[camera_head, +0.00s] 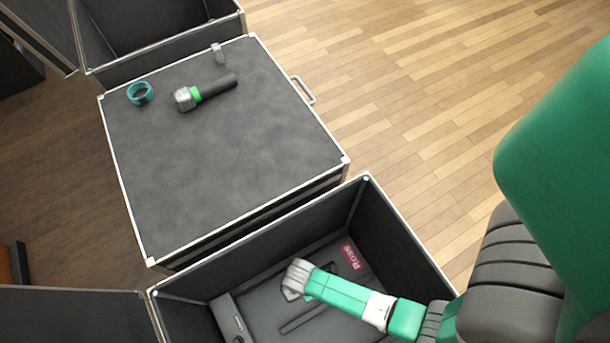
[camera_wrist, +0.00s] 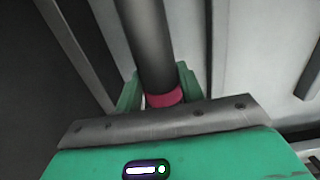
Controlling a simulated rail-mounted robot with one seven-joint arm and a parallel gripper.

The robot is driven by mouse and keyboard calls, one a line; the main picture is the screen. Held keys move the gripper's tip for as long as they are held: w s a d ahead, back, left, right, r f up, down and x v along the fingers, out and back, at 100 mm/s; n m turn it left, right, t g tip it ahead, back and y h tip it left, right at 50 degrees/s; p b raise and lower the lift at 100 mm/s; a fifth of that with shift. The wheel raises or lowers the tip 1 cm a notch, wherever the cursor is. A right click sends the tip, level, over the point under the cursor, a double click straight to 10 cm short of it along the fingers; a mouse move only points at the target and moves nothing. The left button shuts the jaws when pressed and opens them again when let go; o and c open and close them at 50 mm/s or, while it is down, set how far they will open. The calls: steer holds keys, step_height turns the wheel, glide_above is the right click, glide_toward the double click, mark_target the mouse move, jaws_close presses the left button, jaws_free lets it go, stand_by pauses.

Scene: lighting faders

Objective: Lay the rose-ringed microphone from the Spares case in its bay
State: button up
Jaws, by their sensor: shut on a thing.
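My gripper (camera_head: 294,288) reaches down into the open case with the red "Rose" label (camera_head: 351,257). In the wrist view, its green fingers (camera_wrist: 160,94) are shut on the rose-ringed microphone. This microphone (camera_wrist: 148,40) shows a dark handle running up the picture and a rose ring between the fingers; its head is hidden by the gripper. In the head view I cannot make out the held microphone clearly. The bay (camera_head: 305,318) is a grey recessed floor inside the case, partly covered by my arm. I cannot tell whether the microphone touches it.
A closed case (camera_head: 220,150) behind carries a green-ringed microphone (camera_head: 205,92), a teal ring (camera_head: 140,93) and a small grey piece (camera_head: 217,53). Another open case (camera_head: 150,30) stands at the top left. The labelled case's high walls (camera_head: 400,235) surround my gripper.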

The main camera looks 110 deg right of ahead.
steer(key=shift+f+b, duration=2.1)
steer(key=shift+b, duration=0.05)
steer(key=shift+r, duration=0.1)
steer(key=o, duration=1.2)
steer(key=shift+o, duration=0.2)
steer(key=r+p, duration=0.2)
steer(key=r, duration=0.2)
steer(key=r+p, duration=0.3)
steer(key=r, duration=0.1)
steer(key=shift+w, duration=0.2)
steer(key=shift+f, duration=0.1)
step_height(320, 180, up, 8)
steer(key=p, duration=0.9)
